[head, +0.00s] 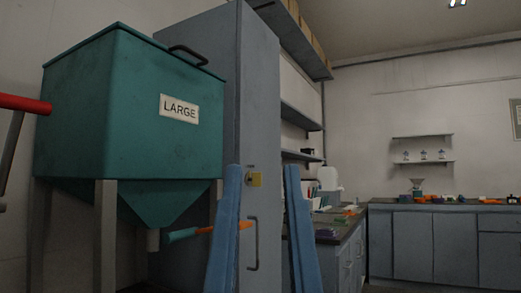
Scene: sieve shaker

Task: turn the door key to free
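The door (257,90) is the tall grey-blue panel of a cabinet, and it looks shut. A small yellow lock plate (256,180) sits on it; the key is too small to make out and I cannot tell its turn. A dark upright pull handle (253,243) is below the plate. My gripper (262,168) shows as two blue fingers rising from the bottom edge, set apart with nothing seen between them but the door. The lock plate appears between the fingers in the picture; I see no contact, and the depth gap is unclear.
A green hopper (130,110) labelled LARGE stands left on legs. A red bar (22,103) juts in at far left. A counter (440,203) with small items runs along the back right.

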